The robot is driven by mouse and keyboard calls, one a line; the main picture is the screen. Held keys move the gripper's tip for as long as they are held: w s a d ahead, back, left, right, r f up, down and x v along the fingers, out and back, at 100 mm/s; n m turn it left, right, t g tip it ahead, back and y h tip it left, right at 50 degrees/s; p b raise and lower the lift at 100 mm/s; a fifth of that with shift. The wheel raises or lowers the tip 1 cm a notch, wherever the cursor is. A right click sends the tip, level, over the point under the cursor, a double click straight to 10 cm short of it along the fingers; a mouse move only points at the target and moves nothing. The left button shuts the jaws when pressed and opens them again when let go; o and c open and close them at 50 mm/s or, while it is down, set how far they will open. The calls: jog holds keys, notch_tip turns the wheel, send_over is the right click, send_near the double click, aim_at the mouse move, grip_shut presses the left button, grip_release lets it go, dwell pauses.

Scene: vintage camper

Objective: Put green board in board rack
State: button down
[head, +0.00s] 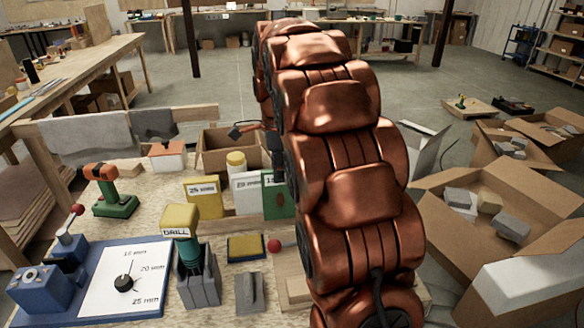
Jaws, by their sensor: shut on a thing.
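The green board (274,197) stands upright to the right of a white board (247,194) marked 20 mm and a yellow board (202,198) marked 25 mm. Its right part is hidden behind my copper arm. The boards stand at a low wooden rack (238,224) on the workbench; whether the green board's lower edge sits in a slot cannot be seen. A dark part of my gripper (269,143) shows at the arm's left edge, just above the green board. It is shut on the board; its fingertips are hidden.
Open cardboard boxes (445,215) lie right of my arm.

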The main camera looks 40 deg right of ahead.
jog(key=w+d+f+p, duration=0.3)
jog(key=d+f+p, duration=0.1)
jog(key=d, duration=0.3)
jog(key=shift+d+f, duration=0.15)
jog(key=shift+d, duration=0.2)
jog(key=shift+f, duration=0.1)
jog(key=c, duration=1.2)
grip_release()
jog(key=shift+o, duration=0.2)
jog(key=shift+w+r, duration=0.1)
jog(key=shift+r, duration=0.15)
notch_tip(320, 180, up, 12)
jog(key=b, duration=0.3)
jog(key=shift+b, duration=0.4)
jog(key=shift+f, duration=0.1)
jog(key=shift+a, duration=0.1)
